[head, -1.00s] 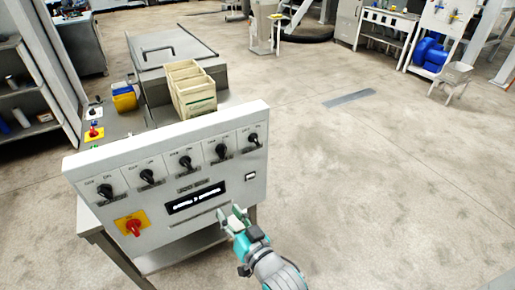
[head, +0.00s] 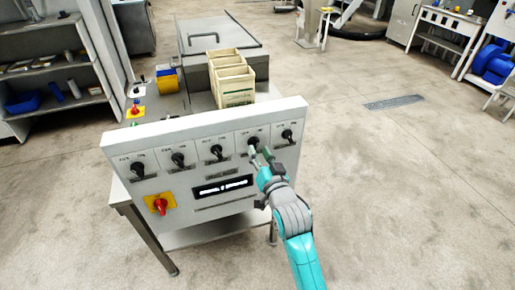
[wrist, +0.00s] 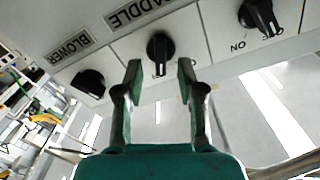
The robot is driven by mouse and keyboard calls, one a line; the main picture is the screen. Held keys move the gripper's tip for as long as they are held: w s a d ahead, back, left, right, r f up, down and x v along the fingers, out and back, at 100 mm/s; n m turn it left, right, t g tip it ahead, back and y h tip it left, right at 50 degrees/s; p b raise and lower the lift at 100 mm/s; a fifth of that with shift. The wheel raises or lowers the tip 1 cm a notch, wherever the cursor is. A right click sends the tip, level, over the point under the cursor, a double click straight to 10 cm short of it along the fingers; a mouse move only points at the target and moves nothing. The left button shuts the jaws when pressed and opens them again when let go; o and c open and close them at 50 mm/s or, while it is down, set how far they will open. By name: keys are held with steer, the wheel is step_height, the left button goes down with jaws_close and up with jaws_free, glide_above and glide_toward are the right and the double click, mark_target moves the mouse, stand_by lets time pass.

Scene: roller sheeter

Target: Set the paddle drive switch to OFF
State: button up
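The white control panel (head: 215,172) carries a row of several black rotary switches. The paddle drive switch (wrist: 160,47), under a plate reading PADDLE (wrist: 135,12) in the wrist view, is the second from the right in the head view (head: 253,141). Its white-marked end points down in the wrist view; I cannot read its ON/OFF setting. My gripper (head: 262,156) is open in front of this switch. In the wrist view its fingertips (wrist: 160,68) stand on either side of the lower part of the knob, with gaps visible.
The blower switch (wrist: 88,84) is close on the left in the wrist view, and another black switch (wrist: 258,16) is on the right. A red knob on yellow (head: 159,205) is low on the panel. Cream crates (head: 232,78) stand behind it. Floor to the right is clear.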

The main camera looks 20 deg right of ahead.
mark_target(254, 144)
steer(key=shift+w, duration=1.35)
jaws_close()
steer(key=n, duration=0.4)
steer(key=shift+a, duration=0.1)
steer(key=n, duration=0.4)
steer(key=shift+n, duration=0.3)
